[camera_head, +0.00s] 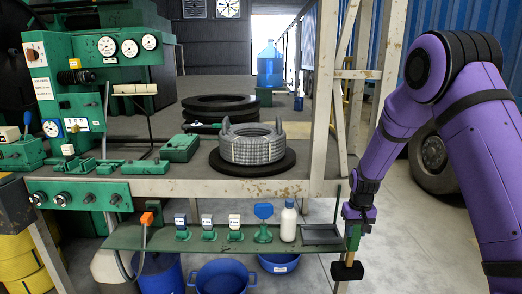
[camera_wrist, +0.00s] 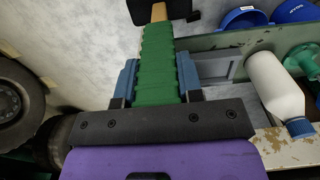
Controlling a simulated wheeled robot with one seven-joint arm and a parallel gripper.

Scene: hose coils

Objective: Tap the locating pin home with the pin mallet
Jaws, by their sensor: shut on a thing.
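My gripper (camera_wrist: 158,80) is shut on the green grip of the pin mallet (camera_wrist: 160,52), with one blue finger pad on each side. The mallet's wooden shaft and black head point away from my wrist. In the head view my gripper (camera_head: 357,215) is at the right end of the lower green shelf, and the mallet (camera_head: 347,270) hangs head down beside it. A grey hose coil (camera_head: 252,147) lies on a black round base (camera_head: 252,168) on the bench. I cannot make out the locating pin.
The green shelf (camera_head: 155,237) carries a white bottle (camera_head: 288,222), a blue-topped green piece (camera_head: 263,222) and several small labelled blocks. A pale post (camera_head: 322,90) stands between my arm and the bench. Blue tubs (camera_head: 222,277) stand below. Floor to the right is open.

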